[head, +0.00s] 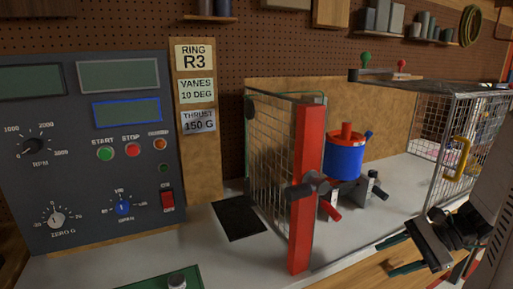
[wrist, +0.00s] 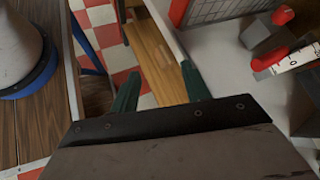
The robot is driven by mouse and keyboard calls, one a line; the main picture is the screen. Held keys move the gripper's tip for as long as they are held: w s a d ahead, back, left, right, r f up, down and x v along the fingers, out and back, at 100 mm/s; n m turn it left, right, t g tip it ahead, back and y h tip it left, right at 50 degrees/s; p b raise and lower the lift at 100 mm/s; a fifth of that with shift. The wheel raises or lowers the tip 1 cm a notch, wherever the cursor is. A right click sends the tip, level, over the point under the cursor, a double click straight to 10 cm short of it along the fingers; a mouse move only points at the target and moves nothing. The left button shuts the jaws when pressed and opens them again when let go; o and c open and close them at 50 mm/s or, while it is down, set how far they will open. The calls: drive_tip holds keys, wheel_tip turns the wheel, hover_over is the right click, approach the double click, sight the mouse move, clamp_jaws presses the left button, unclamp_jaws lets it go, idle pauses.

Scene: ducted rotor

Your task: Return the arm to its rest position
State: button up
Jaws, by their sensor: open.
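My gripper (head: 399,254) is at the lower right in the head view, near the wooden front edge of the bench. In the wrist view my gripper (wrist: 160,84) shows two green fingers spread apart with nothing between them. Below them are the bench's wooden edge strip (wrist: 157,62) and a red-and-white checked floor. My gripper is outside the wire cage and apart from the blue rotor unit (head: 344,160) with its red top. My arm enters from the right edge of the head view.
A red post (head: 303,190) and mesh panel (head: 272,160) stand left of the rotor. A mesh guard (head: 472,130) with a yellow handle (head: 456,157) is close above my gripper. A control panel (head: 85,200) is at left. A blue-based grey object (wrist: 30,82) stands on wood.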

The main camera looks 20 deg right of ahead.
drive_tip(key=s+a+r+n+g+h, duration=0.1)
drive_tip(key=s+a+r+n+h, duration=0.2)
drive_tip(key=a+n, duration=0.6)
drive_tip(key=s+a+r+n+g+h, duration=0.2)
drive_tip(key=s+a+r+n+h, duration=0.2)
drive_tip(key=a+r+n+h, duration=0.3)
drive_tip(key=shift+a+r+n, duration=0.9)
drive_tip(key=shift+r+n, duration=0.05)
drive_tip(key=shift+n, duration=0.15)
